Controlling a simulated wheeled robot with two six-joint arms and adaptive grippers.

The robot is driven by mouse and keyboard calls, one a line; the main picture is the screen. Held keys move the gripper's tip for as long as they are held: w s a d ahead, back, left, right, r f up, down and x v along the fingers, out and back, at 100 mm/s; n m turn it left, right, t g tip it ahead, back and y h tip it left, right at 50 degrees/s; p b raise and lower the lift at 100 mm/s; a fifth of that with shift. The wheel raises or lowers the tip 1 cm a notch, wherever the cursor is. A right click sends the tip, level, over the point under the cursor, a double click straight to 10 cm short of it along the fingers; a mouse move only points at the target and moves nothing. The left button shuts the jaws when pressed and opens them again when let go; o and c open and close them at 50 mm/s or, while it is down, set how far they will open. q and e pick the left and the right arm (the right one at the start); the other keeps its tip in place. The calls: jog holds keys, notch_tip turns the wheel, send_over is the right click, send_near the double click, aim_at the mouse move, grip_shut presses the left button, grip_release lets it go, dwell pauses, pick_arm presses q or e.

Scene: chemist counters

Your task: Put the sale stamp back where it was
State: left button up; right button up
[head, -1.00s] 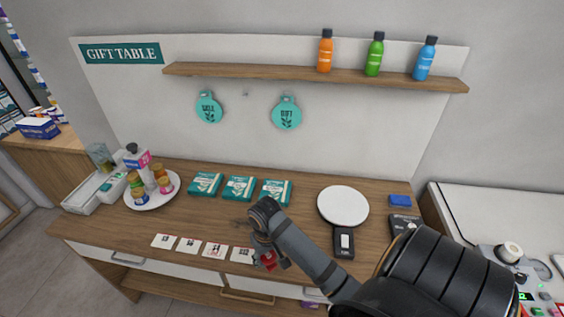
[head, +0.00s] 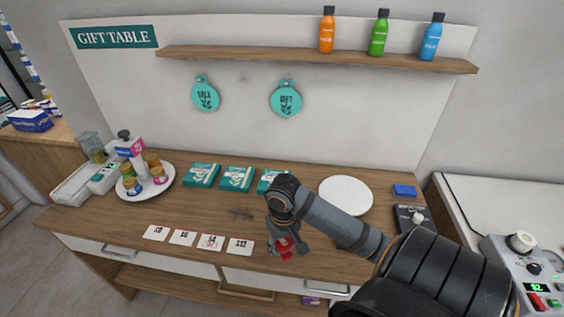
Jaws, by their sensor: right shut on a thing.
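My right gripper (head: 284,243) is above the front part of the wooden counter (head: 215,218). It is shut on a small red object (head: 286,249), which looks like the sale stamp; its face and lettering cannot be read. The gripper is to the right of a row of white price cards (head: 240,246). One card (head: 211,242) bears red marks. My left gripper is not in view.
Teal boxes (head: 237,178) stand behind, the rightmost partly hidden by my arm. A white round plate (head: 346,194) is beyond my forearm. A blue block (head: 404,190) and a dark device (head: 412,216) are at right.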

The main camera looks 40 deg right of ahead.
jog(key=w+d+f, duration=0.1)
jog(key=f, duration=0.1)
jog(key=w+d+f, duration=0.2)
jog(key=w+f, duration=0.1)
jog(key=shift+d+f, duration=0.15)
jog(key=shift+f, duration=0.2)
notch_tip(320, 180, down, 3)
jog(key=shift+w+f+p, duration=0.1)
jog(key=shift+w+p, duration=0.05)
jog(key=shift+p, duration=0.3)
jog(key=shift+d+f, duration=0.1)
jog(key=shift+f, duration=0.05)
jog(key=shift+f, duration=0.1)
jog(key=o, duration=1)
notch_tip(320, 180, up, 12)
jog(key=shift+r+b, duration=0.15)
jog(key=shift+b, duration=0.25)
